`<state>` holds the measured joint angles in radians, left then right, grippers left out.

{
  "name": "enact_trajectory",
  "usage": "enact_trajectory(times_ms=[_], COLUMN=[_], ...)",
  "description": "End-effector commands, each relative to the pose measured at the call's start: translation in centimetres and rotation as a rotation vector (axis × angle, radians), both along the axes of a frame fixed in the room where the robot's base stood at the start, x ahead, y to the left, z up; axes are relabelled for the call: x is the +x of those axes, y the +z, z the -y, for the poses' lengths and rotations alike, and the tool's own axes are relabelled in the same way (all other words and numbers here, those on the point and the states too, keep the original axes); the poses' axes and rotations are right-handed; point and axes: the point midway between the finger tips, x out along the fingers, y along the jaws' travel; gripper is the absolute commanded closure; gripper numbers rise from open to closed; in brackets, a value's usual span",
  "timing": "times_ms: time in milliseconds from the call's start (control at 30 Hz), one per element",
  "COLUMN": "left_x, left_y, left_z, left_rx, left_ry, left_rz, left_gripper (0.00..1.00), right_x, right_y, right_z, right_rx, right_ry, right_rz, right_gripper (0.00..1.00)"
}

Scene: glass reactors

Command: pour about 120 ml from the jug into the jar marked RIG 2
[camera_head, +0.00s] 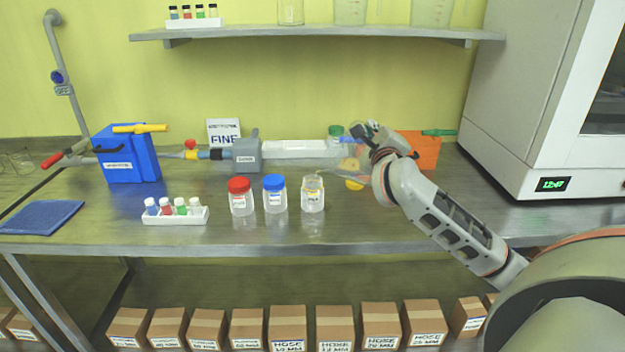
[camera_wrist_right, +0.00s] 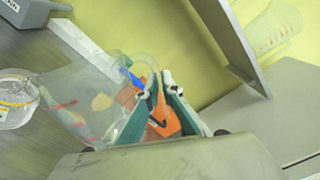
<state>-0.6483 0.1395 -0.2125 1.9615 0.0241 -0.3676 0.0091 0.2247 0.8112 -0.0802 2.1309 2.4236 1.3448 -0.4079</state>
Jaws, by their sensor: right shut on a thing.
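The clear jug (camera_wrist_right: 88,98) is in my right gripper (camera_wrist_right: 160,92). In the head view the gripper (camera_head: 368,135) is partly hidden by my own wrist, and the jug (camera_head: 343,172) shows only as a faint outline. The jug looks tilted, with its faint edge close to an open clear jar. I cannot make out a stream or liquid level. That open jar (camera_head: 313,195) has a yellow-marked label and also shows in the right wrist view (camera_wrist_right: 14,103). A red-lidded jar (camera_head: 241,197) and a blue-lidded jar (camera_head: 274,195) stand left of it. The jar labels are too small to read.
A white rack of small bottles (camera_head: 176,214) stands at the front. A blue box (camera_head: 127,155) and grey clamp block (camera_head: 246,154) are behind. An orange container (camera_head: 420,150) and a large white cabinet (camera_head: 530,95) are at right. A shelf (camera_head: 320,35) hangs above.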

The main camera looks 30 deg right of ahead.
Motion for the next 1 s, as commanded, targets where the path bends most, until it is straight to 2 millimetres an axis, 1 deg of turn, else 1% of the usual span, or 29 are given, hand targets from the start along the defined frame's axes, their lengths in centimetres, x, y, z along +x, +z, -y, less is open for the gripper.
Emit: enact_trajectory(times_ms=[33,267,300,333,400,467,500,600,833,1000], left_x=[0.0,0.0,0.0,0.0,-0.2,-0.4,-0.6,-0.9,-1.1,-1.0], left_y=[0.1,0.2,0.0,-0.4,-2.0,-2.9,-3.2,-3.6,-4.8,-4.7], left_z=[0.0,0.0,0.0,0.0,0.0,0.0,0.0,-0.1,0.0,-0.1], left_rx=[0.0,0.0,0.0,0.0,-0.002,-0.003,-0.001,0.002,0.002,0.006], left_ry=[0.0,0.0,0.0,0.0,0.0,0.0,0.0,0.0,-0.001,-0.002], left_rz=[0.001,0.001,0.001,0.0,-0.004,-0.009,-0.014,-0.026,-0.032,-0.028], left_gripper=[0.37,0.37,0.37,0.37,0.37,0.37,0.37,0.37,0.37,0.37], right_x=[0.0,0.0,0.0,-0.1,-0.8,-1.1,-1.2,-1.3,-1.7,-1.9], right_y=[0.3,0.4,0.2,-0.5,-2.9,-4.1,-4.1,-3.5,-5.3,-5.6], right_z=[0.0,-0.1,0.0,0.3,1.3,1.9,2.0,2.2,2.9,3.2], right_rx=[-0.004,-0.01,-0.005,0.016,0.106,0.173,0.197,0.208,0.292,0.327], right_ry=[-0.001,-0.001,-0.001,-0.002,-0.003,-0.003,-0.002,0.001,0.001,0.003], right_rz=[0.004,0.0,0.002,0.012,0.057,0.098,0.115,0.131,0.176,0.203], right_gripper=[1.0,1.0,1.0,1.0,1.0,1.0,1.0,1.0,1.0,1.0])
